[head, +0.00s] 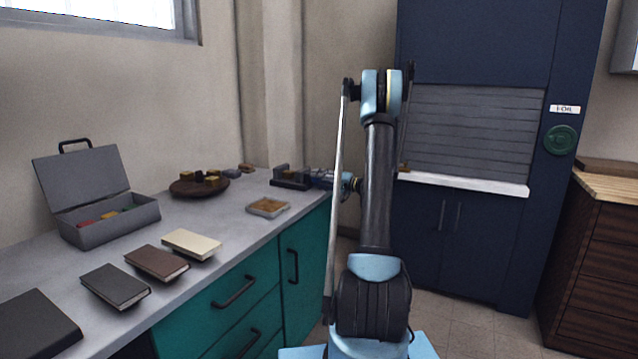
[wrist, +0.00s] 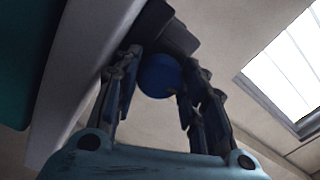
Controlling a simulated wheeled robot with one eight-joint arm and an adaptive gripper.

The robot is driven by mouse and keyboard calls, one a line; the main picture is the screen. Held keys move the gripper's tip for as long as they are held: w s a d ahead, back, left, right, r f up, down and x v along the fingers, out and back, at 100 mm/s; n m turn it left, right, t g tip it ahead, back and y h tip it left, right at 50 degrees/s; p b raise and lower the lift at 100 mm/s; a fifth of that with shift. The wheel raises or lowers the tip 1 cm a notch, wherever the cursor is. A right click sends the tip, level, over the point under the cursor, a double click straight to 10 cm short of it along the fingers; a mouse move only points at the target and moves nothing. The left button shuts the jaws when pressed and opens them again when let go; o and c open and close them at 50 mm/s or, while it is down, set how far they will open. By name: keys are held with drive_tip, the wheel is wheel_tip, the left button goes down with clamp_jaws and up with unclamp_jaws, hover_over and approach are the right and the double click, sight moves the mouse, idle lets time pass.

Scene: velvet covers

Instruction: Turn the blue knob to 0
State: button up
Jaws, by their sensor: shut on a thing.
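The blue knob (wrist: 158,75) is round and sits on the end of a dark device (wrist: 168,32) in the wrist view. My gripper (wrist: 161,88) has one finger on each side of the knob and is shut on it. In the head view my gripper (head: 322,178) reaches left to the dark device (head: 288,180) at the far right end of the grey counter. The knob is hidden there, and no mark or number on it can be read in either view.
The grey counter (head: 225,238) holds an open grey box (head: 85,225), a round brown tray (head: 180,191), a small shallow tray (head: 267,212) and several books, including a cream one (head: 191,241). A dark blue cabinet (head: 470,50) stands behind my arm. Floor shows at the right.

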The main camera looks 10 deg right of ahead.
drive_tip(key=shift+f, duration=0.1)
drive_tip(key=o, duration=1.1)
drive_tip(key=v, duration=1.2)
drive_tip(key=shift+a, duration=0.1)
